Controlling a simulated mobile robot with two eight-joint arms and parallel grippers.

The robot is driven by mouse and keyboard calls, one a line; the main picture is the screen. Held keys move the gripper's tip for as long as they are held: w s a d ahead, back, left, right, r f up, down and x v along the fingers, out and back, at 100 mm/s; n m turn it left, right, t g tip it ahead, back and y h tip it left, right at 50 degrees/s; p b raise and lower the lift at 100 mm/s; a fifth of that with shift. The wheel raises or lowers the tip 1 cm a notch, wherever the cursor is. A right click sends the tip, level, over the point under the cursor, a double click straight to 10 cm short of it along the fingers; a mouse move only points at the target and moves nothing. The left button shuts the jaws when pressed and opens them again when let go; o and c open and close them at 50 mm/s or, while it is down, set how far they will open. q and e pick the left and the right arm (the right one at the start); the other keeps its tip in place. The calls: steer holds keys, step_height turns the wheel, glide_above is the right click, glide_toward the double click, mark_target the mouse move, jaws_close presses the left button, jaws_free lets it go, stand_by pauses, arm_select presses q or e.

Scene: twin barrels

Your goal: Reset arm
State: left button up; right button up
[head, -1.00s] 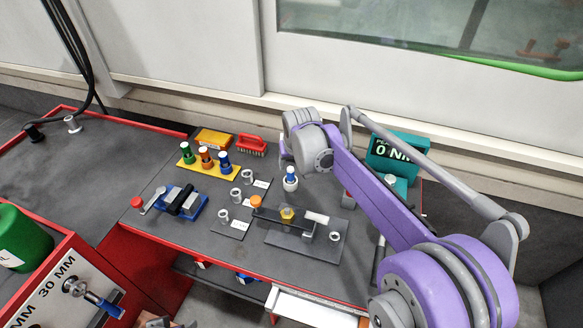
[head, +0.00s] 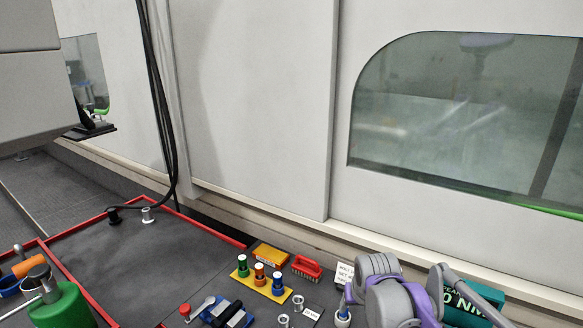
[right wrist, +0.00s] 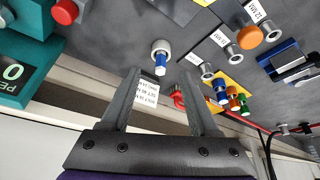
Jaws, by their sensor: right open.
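My right arm enters at the bottom right of the head view, its grey-and-purple wrist (head: 390,295) above the bench's right part. In the right wrist view my right gripper (right wrist: 161,75) is open, with two grey fingers apart and nothing between them. A white-collared, blue-ended piece (right wrist: 161,54) stands on the bench beyond the fingertips. The same piece (head: 343,313) is partly cut off in the head view, left of my wrist. My fingers are hidden in the head view. My left gripper does not show.
The dark bench holds a yellow rack (head: 262,284) with green, orange and blue pieces, a red brush (head: 307,267) and a blue fixture (head: 228,315). A teal display box (head: 472,302) stands behind my right arm. A wall and window rise behind. The left tray (head: 140,250) is mostly bare.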

steer(key=s+p, duration=0.6)
steer(key=s, duration=2)
steer(key=shift+d+n+t+p, duration=0.25)
steer(key=shift+n+t+p, duration=0.05)
steer(key=shift+t+p, duration=0.1)
steer(key=shift+s+f, duration=0.1)
